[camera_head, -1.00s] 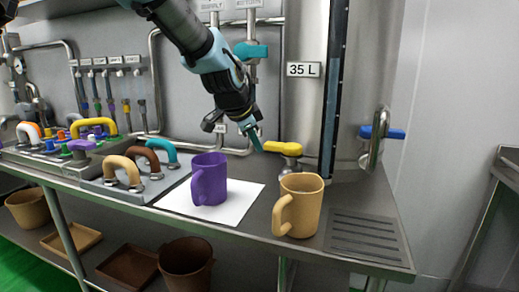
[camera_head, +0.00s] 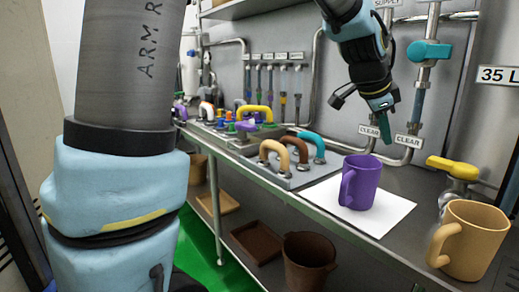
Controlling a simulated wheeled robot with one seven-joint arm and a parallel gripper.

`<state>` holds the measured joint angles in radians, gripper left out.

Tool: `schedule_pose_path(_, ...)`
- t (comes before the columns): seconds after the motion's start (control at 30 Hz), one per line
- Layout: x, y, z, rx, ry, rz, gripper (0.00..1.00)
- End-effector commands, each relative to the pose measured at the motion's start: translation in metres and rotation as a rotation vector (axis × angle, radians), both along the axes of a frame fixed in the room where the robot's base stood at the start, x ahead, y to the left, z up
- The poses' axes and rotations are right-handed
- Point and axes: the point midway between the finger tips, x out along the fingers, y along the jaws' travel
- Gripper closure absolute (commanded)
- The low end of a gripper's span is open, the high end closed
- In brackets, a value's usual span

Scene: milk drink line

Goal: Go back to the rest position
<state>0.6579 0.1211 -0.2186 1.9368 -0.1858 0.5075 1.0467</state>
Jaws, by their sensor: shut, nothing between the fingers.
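My gripper (camera_head: 388,138) hangs in the air at the upper right of the picture, teal fingertips pointing down. It is shut and holds nothing. It appears above and behind the purple mug (camera_head: 360,182), apart from it. The purple mug stands upright on a white sheet (camera_head: 398,211) on the steel counter. A tan mug (camera_head: 470,240) stands upright on the counter at the lower right. My upper arm and joint (camera_head: 118,180) fill the left side of the view.
A panel with tan, brown and teal arched handles (camera_head: 310,147) sits left of the sheet. A yellow valve handle (camera_head: 453,167) and a teal valve (camera_head: 430,50) are at the right. Brown trays and a brown bucket (camera_head: 309,262) are on the shelf below.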

Motion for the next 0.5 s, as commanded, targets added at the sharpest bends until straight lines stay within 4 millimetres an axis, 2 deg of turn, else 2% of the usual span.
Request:
schedule_pose_path(0.1,0.030,0.071,-0.022,0.029,0.095,0.248,1.00)
schedule_pose_path(0.17,0.039,0.112,-0.037,0.042,0.153,0.395,1.00)
schedule_pose_path(0.2,0.044,0.140,-0.046,0.049,0.191,0.496,1.00)
schedule_pose_path(0.27,0.046,0.181,-0.059,0.054,0.246,0.651,1.00)
schedule_pose_path(0.3,0.044,0.210,-0.068,0.056,0.283,0.757,1.00)
schedule_pose_path(0.4,0.032,0.276,-0.088,0.059,0.373,1.019,1.00)
schedule_pose_path(0.5,0.010,0.331,-0.103,0.052,0.451,1.258,1.00)
